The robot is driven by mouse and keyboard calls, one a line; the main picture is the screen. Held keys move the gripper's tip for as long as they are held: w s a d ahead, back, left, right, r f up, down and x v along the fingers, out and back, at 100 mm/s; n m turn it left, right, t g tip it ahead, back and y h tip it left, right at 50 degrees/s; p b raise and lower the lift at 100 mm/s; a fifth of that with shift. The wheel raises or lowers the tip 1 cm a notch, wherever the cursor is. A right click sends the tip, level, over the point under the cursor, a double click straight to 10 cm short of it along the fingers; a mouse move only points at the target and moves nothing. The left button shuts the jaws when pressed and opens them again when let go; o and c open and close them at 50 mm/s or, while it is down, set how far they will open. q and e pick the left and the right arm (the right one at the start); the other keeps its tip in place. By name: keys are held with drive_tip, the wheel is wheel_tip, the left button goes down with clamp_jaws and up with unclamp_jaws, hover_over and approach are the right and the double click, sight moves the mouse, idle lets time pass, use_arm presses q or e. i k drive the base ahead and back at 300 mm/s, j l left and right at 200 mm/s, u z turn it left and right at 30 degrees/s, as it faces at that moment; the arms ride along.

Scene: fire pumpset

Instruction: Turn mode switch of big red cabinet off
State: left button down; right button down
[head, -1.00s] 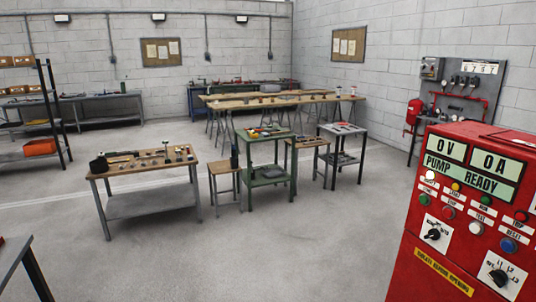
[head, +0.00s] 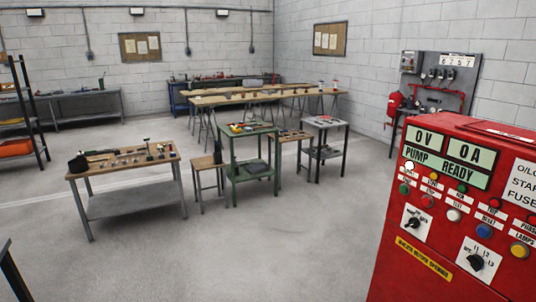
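The big red cabinet (head: 400,270) stands at the right edge of the head view, partly cut off by the frame. Its displays (head: 450,152) read 0 V, 0 A and PUMP READY. Rows of lamps and buttons sit below them. A black rotary switch on a white plate (head: 413,224) is at the panel's left, and a second black rotary switch (head: 476,262) is lower right, with marks like L1, L2, L3. The small print at the left switch is too small to read. Neither of my grippers is in view.
A wooden-topped workbench (head: 130,161) with tools and a green cart (head: 250,160) stand mid-floor. A wall panel with red pipes (head: 438,85) is behind the cabinet. The concrete floor (head: 270,250) left of the cabinet is clear.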

sight(414, 222)
drive_tip(key=z, duration=1.45)
